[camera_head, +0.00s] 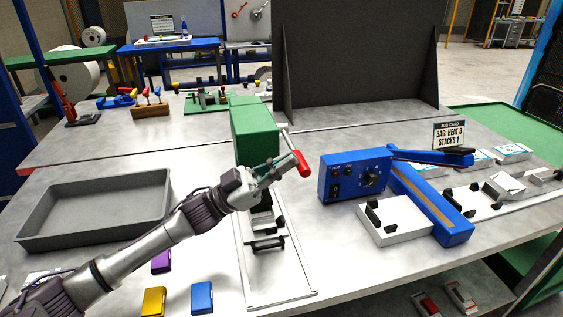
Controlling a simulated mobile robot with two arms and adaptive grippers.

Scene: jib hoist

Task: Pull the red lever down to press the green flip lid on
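The press has a green head (255,135) above a pale base plate (280,290). Its lever (288,143) is a thin metal rod with a red grip (301,164) at its end, tilted down to the right. My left gripper (283,170) reaches in from the left in front of the press, its fingertips close to the red grip. I cannot tell whether they touch it or how wide they are. Black fixture parts (268,243) show on the base plate below my gripper. I cannot make out the green flip lid; my gripper covers part of the press. My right gripper is not in view.
A grey tray (40,217) lies left. Purple (161,261), yellow (154,301) and blue (202,298) boxes lie at the front. A blue heat sealer (352,178) stands close right of the lever, with white trays beside it. A dark panel (358,55) stands behind.

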